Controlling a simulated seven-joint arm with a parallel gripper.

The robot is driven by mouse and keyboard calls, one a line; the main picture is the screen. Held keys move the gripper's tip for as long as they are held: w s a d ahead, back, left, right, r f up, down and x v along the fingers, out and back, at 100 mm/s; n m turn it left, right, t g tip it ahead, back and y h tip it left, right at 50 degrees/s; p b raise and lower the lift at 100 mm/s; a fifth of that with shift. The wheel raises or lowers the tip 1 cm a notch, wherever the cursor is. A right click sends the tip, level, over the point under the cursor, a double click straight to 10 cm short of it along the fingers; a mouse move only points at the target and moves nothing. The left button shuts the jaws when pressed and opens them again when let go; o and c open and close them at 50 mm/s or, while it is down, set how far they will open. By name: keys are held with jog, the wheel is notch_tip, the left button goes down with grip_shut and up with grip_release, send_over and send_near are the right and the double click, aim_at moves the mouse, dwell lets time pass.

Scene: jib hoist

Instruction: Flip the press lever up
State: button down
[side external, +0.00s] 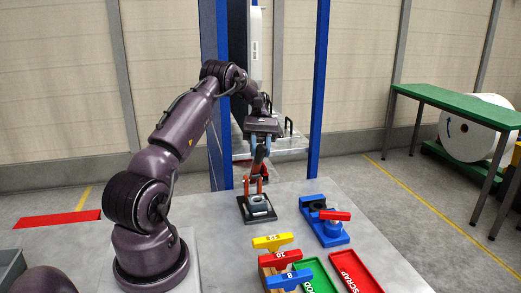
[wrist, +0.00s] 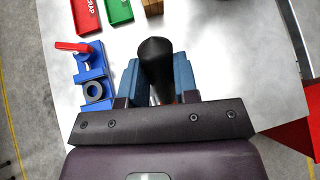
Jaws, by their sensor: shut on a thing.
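The press is a blue fixture (side external: 331,234) on the table, right of my gripper. Its red lever (side external: 336,215) lies about level. The wrist view shows the blue fixture (wrist: 104,70) at upper left, with the red lever (wrist: 72,46) and a grey ring (wrist: 95,91) on it. My gripper (side external: 257,172) points down over a dark plate (side external: 259,216) that bears a grey ringed part, apart from the lever. In the wrist view, its blue fingers (wrist: 158,82) are shut on a dark rounded part (wrist: 155,58). Its lower end is hidden there.
Yellow (side external: 272,242), red (side external: 281,259) and blue (side external: 289,279) labelled blocks stand at the front, beside a green tray (side external: 318,274) and a red scrap tray (side external: 354,270). Blue posts (side external: 319,90) rise behind the table. Clear tabletop lies between the plate and the press.

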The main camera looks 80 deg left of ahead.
jog(key=c, duration=0.9)
grip_release()
jog(key=shift+r, duration=1.25)
jog(key=s+d+r, duration=0.6)
jog(key=d+r, duration=0.1)
jog(key=s+d+r, duration=0.3)
jog(key=shift+s+d+r, duration=0.1)
jog(key=shift+d+r, duration=0.15)
jog(key=shift+d, duration=0.05)
